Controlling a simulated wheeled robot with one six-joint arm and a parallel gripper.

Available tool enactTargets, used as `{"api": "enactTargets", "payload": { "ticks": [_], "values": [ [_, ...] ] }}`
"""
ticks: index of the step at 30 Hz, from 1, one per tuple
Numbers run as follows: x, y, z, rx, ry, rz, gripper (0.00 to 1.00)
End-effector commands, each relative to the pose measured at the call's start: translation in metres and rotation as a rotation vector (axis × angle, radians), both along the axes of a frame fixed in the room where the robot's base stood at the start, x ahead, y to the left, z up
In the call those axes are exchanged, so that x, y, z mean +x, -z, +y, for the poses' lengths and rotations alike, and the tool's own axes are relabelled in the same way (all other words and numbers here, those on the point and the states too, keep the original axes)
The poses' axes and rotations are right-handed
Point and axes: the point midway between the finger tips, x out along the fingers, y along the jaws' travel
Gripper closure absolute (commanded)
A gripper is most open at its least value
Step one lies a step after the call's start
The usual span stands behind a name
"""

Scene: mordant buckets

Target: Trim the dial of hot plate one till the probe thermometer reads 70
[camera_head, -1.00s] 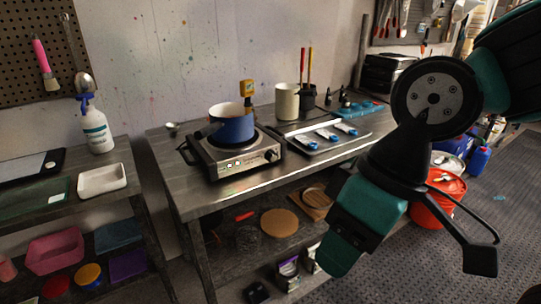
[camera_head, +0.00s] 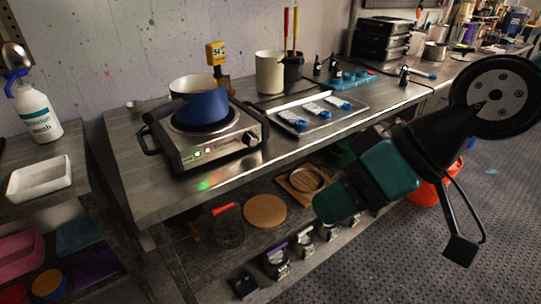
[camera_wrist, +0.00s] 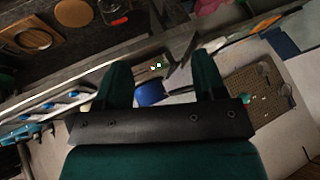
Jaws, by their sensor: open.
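The hot plate (camera_head: 222,155) stands on the metal bench, with a dial (camera_head: 249,138) at the right of its front panel and small lit lamps at the left. A blue pot (camera_head: 200,103) sits on it. The yellow probe thermometer (camera_head: 215,53) stands behind the pot; its small display seems to read 54. My gripper (camera_head: 338,202) is in front of the bench, right of the hot plate and apart from the dial. In the wrist view my gripper (camera_wrist: 162,78) is open and empty, with the blue pot (camera_wrist: 149,93) seen between the fingers. The dial is not clear there.
A tray (camera_head: 352,113) with blue-and-white items lies right of the hot plate. A cream container (camera_head: 269,72) stands behind. The shelf below holds a round wooden board (camera_head: 265,211) and several jars. A spray bottle (camera_head: 36,112) and white tray (camera_head: 40,178) are at left.

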Motion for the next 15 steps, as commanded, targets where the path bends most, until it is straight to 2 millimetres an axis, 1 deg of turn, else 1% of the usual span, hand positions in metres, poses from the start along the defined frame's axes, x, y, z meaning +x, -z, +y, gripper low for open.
{"api": "enactTargets", "payload": {
  "ticks": [1, 3, 5, 6, 8, 9, 12, 15],
  "values": [
    [0.016, 0.04, 0.014, 0.079, 0.003, -0.061, 0.36],
    [0.041, 0.06, 0.033, 0.202, 0.026, -0.174, 0.36],
    [0.063, 0.075, 0.044, 0.297, 0.066, -0.274, 0.36],
    [0.076, 0.084, 0.048, 0.353, 0.1, -0.34, 0.36],
    [0.096, 0.096, 0.051, 0.424, 0.161, -0.431, 0.36],
    [0.108, 0.103, 0.05, 0.463, 0.206, -0.488, 0.36],
    [0.132, 0.118, 0.043, 0.526, 0.32, -0.61, 0.36],
    [0.148, 0.127, 0.033, 0.556, 0.414, -0.695, 0.36]
  ]
}}
